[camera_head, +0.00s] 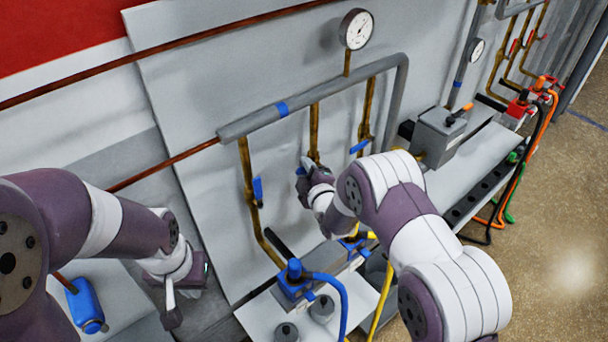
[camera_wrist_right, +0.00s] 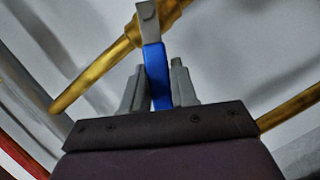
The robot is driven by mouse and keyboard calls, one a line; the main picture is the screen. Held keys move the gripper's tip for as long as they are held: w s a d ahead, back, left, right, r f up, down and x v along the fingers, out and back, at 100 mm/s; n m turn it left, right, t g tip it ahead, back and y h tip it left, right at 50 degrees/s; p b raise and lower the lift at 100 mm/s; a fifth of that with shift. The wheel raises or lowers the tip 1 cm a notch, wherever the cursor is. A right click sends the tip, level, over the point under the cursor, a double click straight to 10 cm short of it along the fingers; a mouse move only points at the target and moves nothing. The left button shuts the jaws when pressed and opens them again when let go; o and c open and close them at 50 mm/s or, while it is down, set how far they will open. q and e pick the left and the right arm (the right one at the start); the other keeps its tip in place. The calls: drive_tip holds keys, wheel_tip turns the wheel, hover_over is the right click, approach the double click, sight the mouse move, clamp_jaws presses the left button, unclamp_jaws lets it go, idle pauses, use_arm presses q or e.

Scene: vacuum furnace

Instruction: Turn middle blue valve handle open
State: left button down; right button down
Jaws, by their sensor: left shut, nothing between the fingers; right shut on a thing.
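The middle blue valve handle (camera_wrist_right: 154,65) shows in the right wrist view, attached by a grey bracket to a brass pipe (camera_wrist_right: 110,58). My right gripper (camera_wrist_right: 160,88) has its two grey fingers on either side of the handle and is shut on it. In the head view my right gripper (camera_head: 304,170) is at the middle brass pipe (camera_head: 314,125), and it mostly hides the handle. My left gripper (camera_head: 171,312) is shut and empty at the lower left, away from the valves.
A left blue valve handle (camera_head: 258,189) and a right blue valve handle (camera_head: 359,147) sit on the neighbouring brass pipes. A grey manifold pipe (camera_head: 330,87) and a round gauge (camera_head: 357,29) are above. Blue and yellow hoses run below.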

drive_tip(key=shift+w+d+r+m+g, duration=0.1)
drive_tip(key=shift+d+r+m+g, duration=0.15)
drive_tip(key=shift+m, duration=0.35)
drive_tip(key=c, duration=1)
unclamp_jaws()
drive_tip(key=shift+r, duration=0.1)
drive_tip(key=shift+o, duration=0.2)
drive_tip(key=b+v, duration=0.4)
drive_tip(key=v, duration=0.8)
drive_tip(key=shift+s+d, duration=0.2)
drive_tip(key=shift+s, duration=0.15)
drive_tip(key=shift+r, duration=0.1)
